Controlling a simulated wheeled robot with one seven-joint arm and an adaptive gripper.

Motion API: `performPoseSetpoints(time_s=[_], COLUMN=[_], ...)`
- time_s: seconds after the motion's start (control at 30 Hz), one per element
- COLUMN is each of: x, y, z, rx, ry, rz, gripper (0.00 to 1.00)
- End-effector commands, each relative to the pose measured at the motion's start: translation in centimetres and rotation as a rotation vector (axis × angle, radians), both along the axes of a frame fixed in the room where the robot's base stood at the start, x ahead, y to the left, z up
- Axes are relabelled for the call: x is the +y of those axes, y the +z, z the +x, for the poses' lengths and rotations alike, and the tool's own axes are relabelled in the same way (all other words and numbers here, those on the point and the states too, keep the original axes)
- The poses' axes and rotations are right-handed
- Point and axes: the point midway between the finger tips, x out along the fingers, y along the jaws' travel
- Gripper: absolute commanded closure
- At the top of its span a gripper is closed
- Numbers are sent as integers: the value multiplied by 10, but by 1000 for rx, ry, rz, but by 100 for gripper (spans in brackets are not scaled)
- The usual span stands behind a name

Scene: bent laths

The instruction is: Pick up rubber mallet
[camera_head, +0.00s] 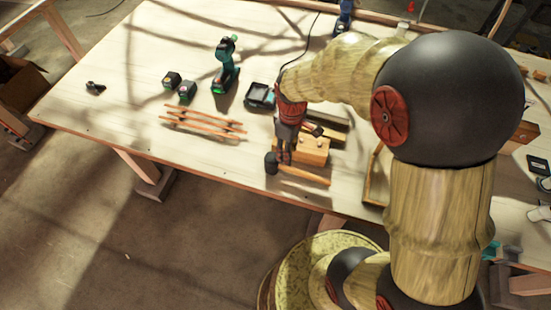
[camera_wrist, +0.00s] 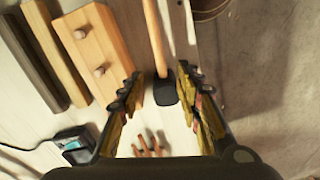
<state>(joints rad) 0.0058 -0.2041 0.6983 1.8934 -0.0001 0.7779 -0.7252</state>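The rubber mallet lies on the workbench near its front edge. Its black head (camera_head: 271,163) is at the left and its light wooden handle (camera_head: 304,174) points right. In the wrist view the black head (camera_wrist: 165,93) appears between my fingers, with the handle running up the picture. My gripper (camera_head: 285,157) is over the mallet, close to the head, pointing down. In the wrist view my gripper (camera_wrist: 160,76) is open, one finger on each side of the mallet, with gaps visible. I cannot tell its exact height above the mallet.
A wooden block with pegs (camera_head: 314,151) lies right beside the mallet. A charger (camera_head: 260,95), a green drill (camera_head: 225,70), battery packs (camera_head: 187,91) and reddish laths (camera_head: 204,123) are on the workbench (camera_head: 130,100). The bench's front-left area is clear.

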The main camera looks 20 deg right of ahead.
Motion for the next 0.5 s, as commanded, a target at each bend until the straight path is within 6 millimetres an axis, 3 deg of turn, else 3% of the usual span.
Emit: performPoseSetpoints(time_s=[0.3, 0.5], x=[0, 0], y=[1, -28], z=[8, 7], rx=[-24, -20], ry=[149, 157], rz=[2, 3], gripper=[65, 65])
